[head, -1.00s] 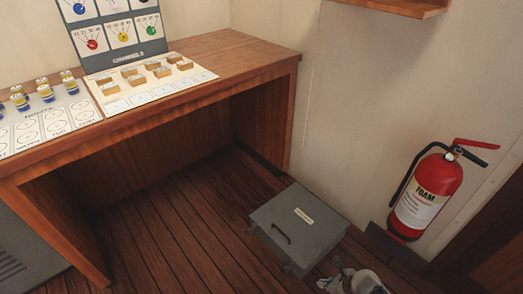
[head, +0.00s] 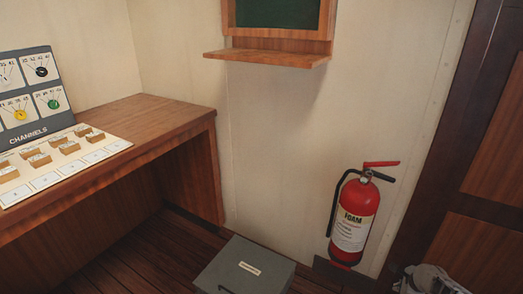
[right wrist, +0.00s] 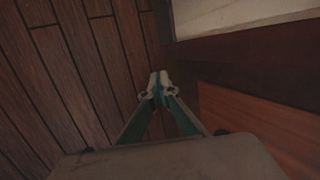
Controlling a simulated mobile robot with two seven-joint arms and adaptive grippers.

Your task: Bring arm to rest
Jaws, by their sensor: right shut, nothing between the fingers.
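My right gripper shows in the right wrist view (right wrist: 159,80), with its two fingertips together and nothing between them. It is over the wooden floor, beside the base of the wall and the dark door frame. In the head view only a grey part of my right arm or gripper (head: 428,280) shows at the bottom right edge, right of the fire extinguisher and apart from it. My left gripper is not in either view.
A red fire extinguisher (head: 355,222) hangs low on the wall. A grey case (head: 245,268) lies on the floor. A wooden desk (head: 150,115) bears a channels board (head: 30,95) and a card with small wooden blocks (head: 105,150). A wooden shelf (head: 265,58) juts from the wall.

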